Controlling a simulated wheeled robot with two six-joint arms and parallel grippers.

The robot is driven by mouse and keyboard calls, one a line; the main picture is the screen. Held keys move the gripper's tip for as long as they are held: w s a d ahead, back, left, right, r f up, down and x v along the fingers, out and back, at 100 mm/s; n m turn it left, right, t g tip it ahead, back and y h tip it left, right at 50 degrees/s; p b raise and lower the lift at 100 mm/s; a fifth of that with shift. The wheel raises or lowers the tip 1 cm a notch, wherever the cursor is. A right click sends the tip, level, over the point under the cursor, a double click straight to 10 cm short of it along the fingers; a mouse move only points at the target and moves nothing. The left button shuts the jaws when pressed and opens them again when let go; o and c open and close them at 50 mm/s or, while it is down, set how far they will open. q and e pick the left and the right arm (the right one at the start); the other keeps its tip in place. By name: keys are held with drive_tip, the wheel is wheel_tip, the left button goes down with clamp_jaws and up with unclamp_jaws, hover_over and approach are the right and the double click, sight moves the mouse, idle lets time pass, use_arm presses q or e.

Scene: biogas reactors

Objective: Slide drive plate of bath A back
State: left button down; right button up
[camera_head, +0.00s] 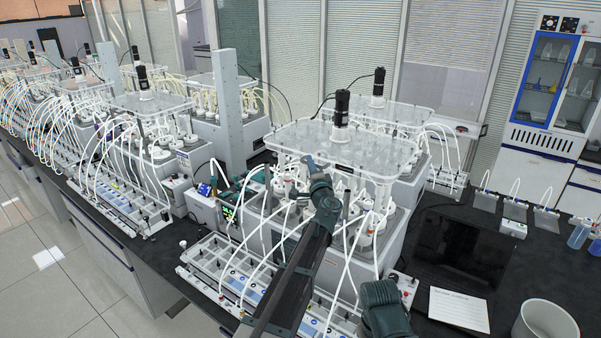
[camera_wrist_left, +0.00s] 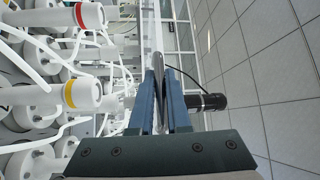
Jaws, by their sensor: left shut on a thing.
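The drive plate (camera_head: 365,140) of the nearest bath is a clear sheet with a black motor (camera_head: 341,108) standing upright on it. I see no letter marking the bath. My left gripper (camera_head: 311,161) is at the plate's front edge. In the left wrist view the two blue fingers of this gripper (camera_wrist_left: 160,78) are closed on the thin plate, seen edge-on (camera_wrist_left: 158,42). The motor (camera_wrist_left: 207,102) shows to the right of the fingers there. My arm hides part of the bath's front.
Below the plate are white vessels (camera_head: 367,222) with many white tubes. A tube rack (camera_head: 215,270) lies in front. A similar plate and motor (camera_head: 377,88) stand behind. A dark laptop (camera_head: 465,245), paper (camera_head: 459,309) and white cup (camera_head: 545,322) are at the right.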

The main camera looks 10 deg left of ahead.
use_arm(q)
drive_tip(key=shift+w, duration=0.1)
drive_tip(key=c, duration=0.9)
unclamp_jaws()
drive_tip(key=b+v, duration=0.2)
drive_tip(key=v, duration=1.2)
drive_tip(key=shift+a+f, duration=0.1)
